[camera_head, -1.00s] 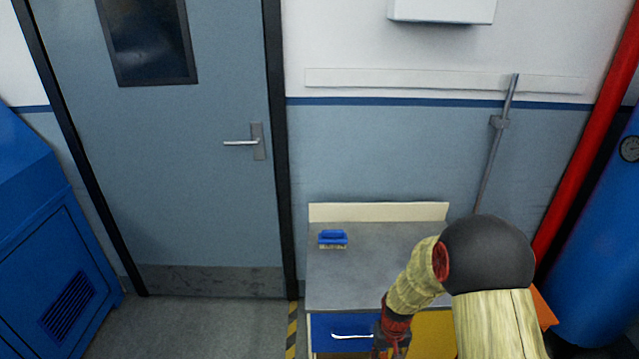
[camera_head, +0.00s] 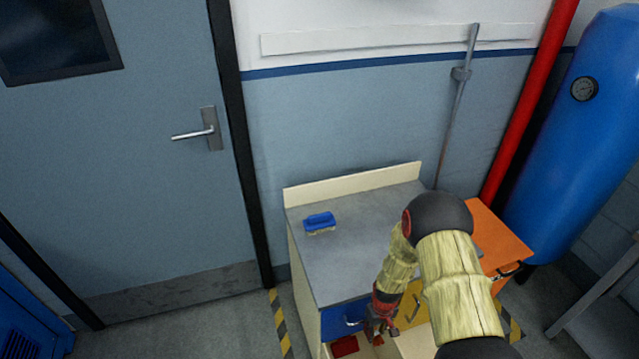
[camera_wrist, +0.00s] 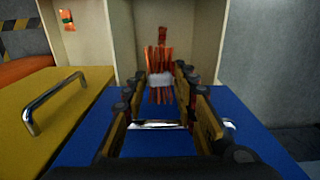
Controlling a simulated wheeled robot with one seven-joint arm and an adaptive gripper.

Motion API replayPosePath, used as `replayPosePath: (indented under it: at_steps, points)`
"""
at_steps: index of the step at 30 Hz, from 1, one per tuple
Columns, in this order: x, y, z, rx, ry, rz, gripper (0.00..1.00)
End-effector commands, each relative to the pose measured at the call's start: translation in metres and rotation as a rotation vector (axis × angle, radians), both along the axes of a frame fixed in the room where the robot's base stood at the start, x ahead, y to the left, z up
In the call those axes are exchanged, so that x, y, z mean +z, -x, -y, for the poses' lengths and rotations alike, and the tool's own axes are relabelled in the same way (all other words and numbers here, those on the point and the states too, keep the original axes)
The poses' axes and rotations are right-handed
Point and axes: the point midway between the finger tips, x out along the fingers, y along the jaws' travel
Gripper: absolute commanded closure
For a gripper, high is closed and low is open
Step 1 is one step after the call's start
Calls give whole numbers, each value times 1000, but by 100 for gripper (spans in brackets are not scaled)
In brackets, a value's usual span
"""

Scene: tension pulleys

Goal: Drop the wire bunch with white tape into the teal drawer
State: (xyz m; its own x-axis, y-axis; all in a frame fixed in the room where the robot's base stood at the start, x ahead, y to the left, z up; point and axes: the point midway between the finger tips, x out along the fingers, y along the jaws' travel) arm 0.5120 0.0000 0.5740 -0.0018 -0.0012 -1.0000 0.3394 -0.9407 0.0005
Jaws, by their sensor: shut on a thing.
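My gripper (camera_wrist: 160,78) points past the front of a blue drawer (camera_wrist: 155,145) and is shut on the wire bunch. The wire bunch with white tape (camera_wrist: 161,80) is orange-red, with a white band around its middle, and sits between the fingertips in the wrist view. In the head view my gripper (camera_head: 378,328) is low in front of the cabinet and the bunch cannot be made out. The blue drawer, with a metal handle, also shows in the head view (camera_head: 336,322) and looks shut. I cannot identify a teal drawer in either view.
A yellow drawer (camera_wrist: 55,105) with a metal handle is beside the blue one. The grey cabinet top (camera_head: 345,250) holds a blue brush (camera_head: 319,223). An orange cabinet (camera_head: 497,240) stands to the right, near a blue tank (camera_head: 578,140). A red item (camera_head: 345,347) lies low beside my gripper.

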Motion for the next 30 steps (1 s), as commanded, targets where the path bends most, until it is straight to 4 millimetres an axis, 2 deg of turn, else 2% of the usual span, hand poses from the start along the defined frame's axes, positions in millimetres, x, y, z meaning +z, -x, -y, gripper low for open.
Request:
replayPosePath:
  at_steps: [8,22,30]
  points:
    - [-7,-3,0,27,0,0,97]
    - [-55,-3,0,26,0,0,97]
    - [-60,-3,0,26,0,1,97]
